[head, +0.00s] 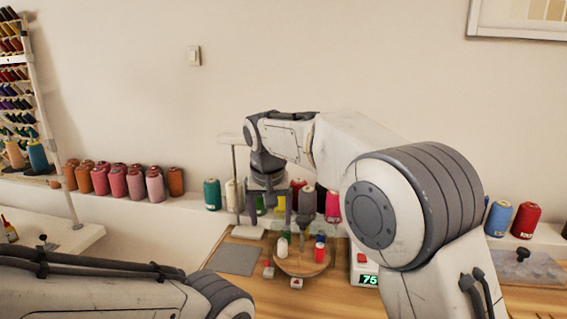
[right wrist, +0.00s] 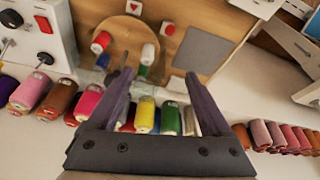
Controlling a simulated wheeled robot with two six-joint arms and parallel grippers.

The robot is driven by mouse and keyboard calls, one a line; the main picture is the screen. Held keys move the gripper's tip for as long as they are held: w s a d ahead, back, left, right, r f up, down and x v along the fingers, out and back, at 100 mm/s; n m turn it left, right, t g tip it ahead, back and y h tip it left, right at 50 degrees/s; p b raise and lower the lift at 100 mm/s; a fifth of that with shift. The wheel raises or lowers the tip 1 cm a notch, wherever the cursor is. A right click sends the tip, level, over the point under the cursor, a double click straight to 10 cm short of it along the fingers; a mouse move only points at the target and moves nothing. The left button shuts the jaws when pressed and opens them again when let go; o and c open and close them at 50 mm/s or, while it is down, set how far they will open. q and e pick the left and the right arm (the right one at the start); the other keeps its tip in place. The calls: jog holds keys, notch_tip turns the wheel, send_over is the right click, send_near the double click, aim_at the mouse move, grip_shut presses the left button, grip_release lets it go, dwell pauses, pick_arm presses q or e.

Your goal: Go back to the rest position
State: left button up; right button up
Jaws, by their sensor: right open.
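My right gripper (head: 268,205) is raised over the back of the wooden table (head: 220,285), in front of the row of thread spools at the wall. In the right wrist view its two fingers (right wrist: 158,95) are spread apart with nothing between them. My left arm comes in at the lower left of the head view, but its gripper is outside the picture. A round wooden board (head: 303,265) lies on the table below my right gripper, with a white spool (head: 283,247) and a red and blue spool (head: 320,249) on it.
A grey mat (head: 236,259) lies left of the board. A device with a green "75" display (head: 366,280) stands right of it. Small red-marked blocks (head: 296,283) sit at the board's front. A thread rack (head: 15,75) stands far left. Several spools (head: 125,182) line the wall ledge.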

jog(key=s+d+f+n+g, duration=0.15)
jog(key=s+f, duration=0.25)
jog(key=s, duration=0.7)
jog(key=s+d+f+n+g+y, duration=0.1)
jog(key=s+d+f+n, duration=0.2)
jog(key=s, duration=0.8)
jog(key=s+d+f+n+g, duration=0.1)
jog(key=s+d+f+n, duration=0.25)
jog(key=s, duration=0.85)
notch_tip(320, 180, up, 13)
jog(key=p, duration=1.4)
jog(key=shift+s+a+m, duration=0.2)
jog(key=shift+s+m, duration=0.2)
jog(key=shift+r, duration=0.1)
